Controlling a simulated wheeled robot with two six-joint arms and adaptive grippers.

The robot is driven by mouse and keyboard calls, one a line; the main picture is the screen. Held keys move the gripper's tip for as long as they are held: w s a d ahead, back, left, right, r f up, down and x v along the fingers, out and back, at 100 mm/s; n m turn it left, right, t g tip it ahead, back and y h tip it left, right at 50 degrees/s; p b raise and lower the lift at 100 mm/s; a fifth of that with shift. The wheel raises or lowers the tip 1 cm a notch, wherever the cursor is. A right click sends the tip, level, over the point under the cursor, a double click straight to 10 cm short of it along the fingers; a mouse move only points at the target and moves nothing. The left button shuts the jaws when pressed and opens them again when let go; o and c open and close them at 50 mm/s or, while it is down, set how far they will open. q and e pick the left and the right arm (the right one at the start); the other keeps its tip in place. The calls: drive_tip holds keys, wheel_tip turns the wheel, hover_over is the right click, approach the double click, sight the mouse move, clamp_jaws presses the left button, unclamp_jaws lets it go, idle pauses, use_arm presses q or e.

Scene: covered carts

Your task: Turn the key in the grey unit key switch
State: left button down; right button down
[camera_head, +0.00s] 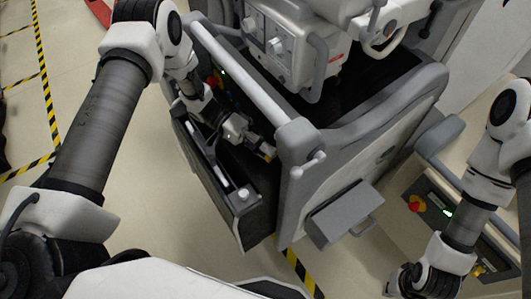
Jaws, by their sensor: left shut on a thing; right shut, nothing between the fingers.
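The grey unit (362,128) is a large cart in the middle, with a dark side panel along its left side. A red knob (212,81) and a small green light (223,73) show on that side, partly behind my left arm. My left gripper (265,150) is shut at the near end of the dark side, just left of the pale corner post. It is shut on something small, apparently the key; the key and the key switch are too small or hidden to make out. My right arm hangs at the right, and its gripper fingers are not visible.
A grey box (342,212) sticks out of the grey unit's front. A grey rail (238,72) runs above my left gripper. Floor at the left is clear.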

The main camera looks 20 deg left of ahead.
use_arm(q)
drive_tip(key=shift+f+b, duration=0.2)
drive_tip(key=shift+b, duration=0.1)
drive_tip(key=shift+f+n+g+h+b, duration=0.25)
drive_tip(key=shift+h+b, duration=0.35)
drive_tip(key=shift+b, duration=0.3)
drive_tip(key=shift+r+n+g+h+b, duration=0.1)
drive_tip(key=shift+n+g+h+b, duration=0.15)
drive_tip(key=shift+h+b, duration=0.25)
drive_tip(key=shift+r, duration=0.2)
drive_tip(key=c, duration=0.8)
unclamp_jaws()
drive_tip(key=shift+a, duration=0.1)
